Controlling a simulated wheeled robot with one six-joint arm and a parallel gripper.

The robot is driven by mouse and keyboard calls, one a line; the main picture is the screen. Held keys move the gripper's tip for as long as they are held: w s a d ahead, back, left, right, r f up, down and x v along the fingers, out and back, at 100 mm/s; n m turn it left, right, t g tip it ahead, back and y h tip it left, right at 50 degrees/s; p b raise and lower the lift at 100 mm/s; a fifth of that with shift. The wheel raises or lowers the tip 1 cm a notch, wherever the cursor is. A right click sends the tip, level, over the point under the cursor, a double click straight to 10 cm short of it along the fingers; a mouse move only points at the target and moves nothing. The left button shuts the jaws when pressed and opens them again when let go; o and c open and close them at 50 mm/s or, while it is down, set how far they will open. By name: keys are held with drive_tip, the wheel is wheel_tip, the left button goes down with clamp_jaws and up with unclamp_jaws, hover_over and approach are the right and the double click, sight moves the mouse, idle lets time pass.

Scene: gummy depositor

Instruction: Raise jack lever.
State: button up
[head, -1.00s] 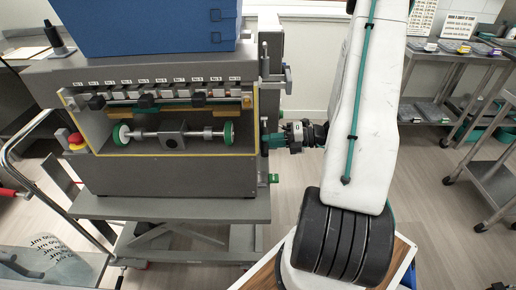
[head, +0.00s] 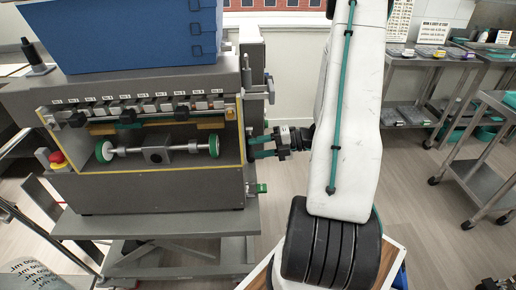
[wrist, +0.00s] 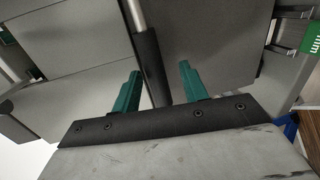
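A bar with a bare metal upper part and a black grip (wrist: 150,65), which looks like the jack lever, shows in the wrist view. It runs down between the two teal fingertips of my gripper (wrist: 158,80). The fingers are apart, one on each side of the grip, with a visible gap. The grip's lower end meets the dark gripper body in the picture; I cannot tell whether they touch. In the head view my gripper (head: 262,147) is at the right side of the grey depositor machine (head: 160,195). The lever is not clear there.
A blue box (head: 125,35) sits on the machine. A red stop button (head: 57,157) is at its left. The machine stands on a wheeled lift cart (head: 150,224). Metal shelves (head: 485,183) stand at the right. Open floor lies between the shelves and my arm.

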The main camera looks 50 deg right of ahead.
drive_tip(key=shift+a, duration=0.15)
drive_tip(key=v, duration=0.7)
drive_tip(key=shift+s+d, duration=0.2)
drive_tip(key=shift+d, duration=0.15)
idle(0.4)
drive_tip(key=s+a+r+m+g+h, duration=0.3)
drive_tip(key=s+a+r+m, duration=0.1)
drive_tip(key=a+r+m, duration=0.3)
drive_tip(key=s+a+r+m+g+h, duration=0.3)
drive_tip(key=a+r+m, duration=0.4)
drive_tip(key=a+m, duration=0.4)
drive_tip(key=s+a+r+m+g+h, duration=0.3)
drive_tip(key=s+a+r+m+h, duration=0.1)
drive_tip(key=a+r+m, duration=0.3)
drive_tip(key=a+m, duration=0.2)
drive_tip(key=shift+s+a+r+g+h, duration=0.15)
drive_tip(key=shift+s+a+g+h, duration=0.15)
drive_tip(key=shift+g+h, duration=0.1)
